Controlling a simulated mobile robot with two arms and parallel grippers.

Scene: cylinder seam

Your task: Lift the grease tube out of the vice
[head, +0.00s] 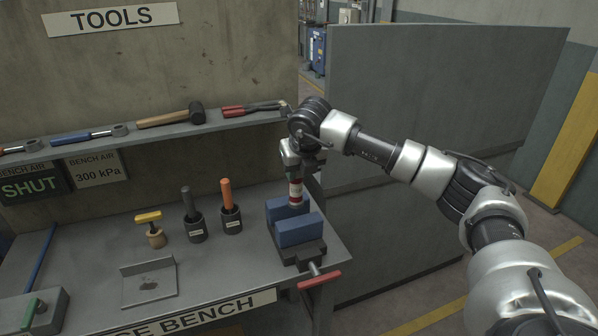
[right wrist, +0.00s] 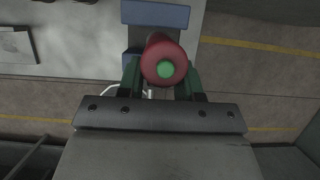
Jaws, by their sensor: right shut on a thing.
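The grease tube (head: 295,192), white with red and green bands, stands roughly upright at the vice (head: 297,252). Its lower end is at the gap between the two blue jaws; I cannot tell how deep it sits. My right gripper (head: 293,174) comes from above and is shut on the tube's upper part. In the right wrist view the tube's red end with a green centre (right wrist: 165,68) shows between the green fingers of my right gripper (right wrist: 162,82). A blue vice jaw (right wrist: 155,16) shows beyond it. My left gripper is not in view.
A tool shelf (head: 160,133) runs behind, above the bench. A grey partition (head: 440,90) stands to the right.

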